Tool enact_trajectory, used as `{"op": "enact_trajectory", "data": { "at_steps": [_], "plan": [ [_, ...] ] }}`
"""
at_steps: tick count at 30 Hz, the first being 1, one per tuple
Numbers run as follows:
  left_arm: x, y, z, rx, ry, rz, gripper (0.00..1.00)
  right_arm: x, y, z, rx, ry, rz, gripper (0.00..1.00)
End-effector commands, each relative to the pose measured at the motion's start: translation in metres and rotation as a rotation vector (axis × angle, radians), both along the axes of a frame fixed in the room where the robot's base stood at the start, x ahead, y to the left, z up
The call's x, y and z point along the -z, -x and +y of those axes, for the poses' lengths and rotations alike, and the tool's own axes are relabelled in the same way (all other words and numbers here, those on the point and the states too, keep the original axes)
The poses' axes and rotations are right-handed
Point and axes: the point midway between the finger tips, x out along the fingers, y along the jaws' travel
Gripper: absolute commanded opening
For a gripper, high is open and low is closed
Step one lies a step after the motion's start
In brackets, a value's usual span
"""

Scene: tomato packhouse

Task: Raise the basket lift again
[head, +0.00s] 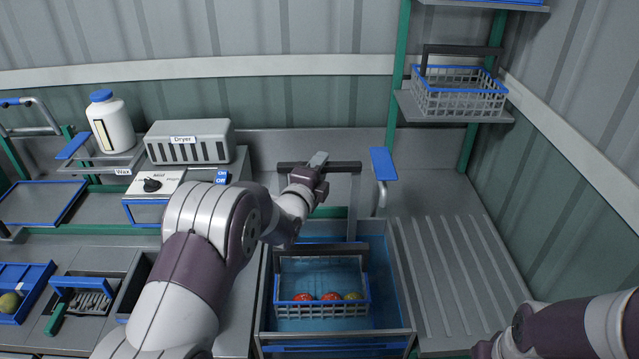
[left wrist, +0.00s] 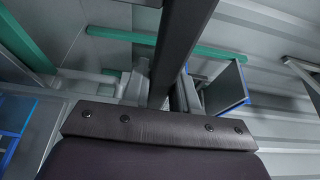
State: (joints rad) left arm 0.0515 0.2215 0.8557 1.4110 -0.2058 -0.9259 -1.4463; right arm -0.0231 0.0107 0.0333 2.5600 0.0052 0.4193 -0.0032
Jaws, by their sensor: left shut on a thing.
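The basket lift has a dark crossbar (head: 345,165) on a grey upright (head: 353,205) at the back of a blue wash tank (head: 388,265). A wire basket (head: 322,311) with a blue rim and dark handle sits within the tank's outline, holding red tomatoes (head: 303,297) and a greenish one (head: 353,296). My left gripper (head: 318,163) is shut on the crossbar. In the left wrist view, the dark bar (left wrist: 178,40) runs between the fingers (left wrist: 160,92). How deep the basket sits is hard to tell. Only part of my right arm shows at bottom right; its gripper is out of frame.
A ribbed drainboard (head: 460,270) lies clear right of the tank. An empty-looking basket (head: 458,95) stands on a shelf above. A blue paddle on a grey pipe (head: 382,165) is close right of the crossbar. The dryer (head: 190,142) and wax bottle (head: 111,125) stand left.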

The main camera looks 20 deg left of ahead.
Motion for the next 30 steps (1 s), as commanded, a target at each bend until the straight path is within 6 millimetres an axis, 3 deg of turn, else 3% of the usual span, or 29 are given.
{"op": "enact_trajectory", "data": {
  "at_steps": [1, 9, 26, 27, 28, 30],
  "plan": [
    [-0.019, -0.001, 0.0, -0.001, 0.001, -0.015, 0.0, -0.005, 0.0, 0.0, 0.0, 0.0, 0.0, 0.0],
    [-0.051, -0.001, 0.0, 0.0, 0.0, -0.013, 0.0, -0.011, 0.0, 0.0, 0.0, 0.0, 0.0, 0.0],
    [-0.063, -0.001, 0.0, -0.001, 0.0, -0.018, 0.0, -0.013, 0.0, 0.0, 0.0, 0.0, 0.0, 0.0],
    [-0.064, -0.001, 0.001, -0.001, 0.0, -0.019, 0.41, -0.013, 0.0, 0.0, 0.0, 0.0, 0.0, 0.0],
    [-0.064, -0.001, 0.0, -0.001, 0.0, -0.018, 0.49, -0.013, 0.0, 0.0, 0.0, 0.0, 0.0, 0.0],
    [-0.062, -0.001, 0.0, -0.001, 0.001, -0.016, 0.49, -0.013, 0.0, 0.0, 0.0, 0.0, 0.0, 0.0]
  ]
}}
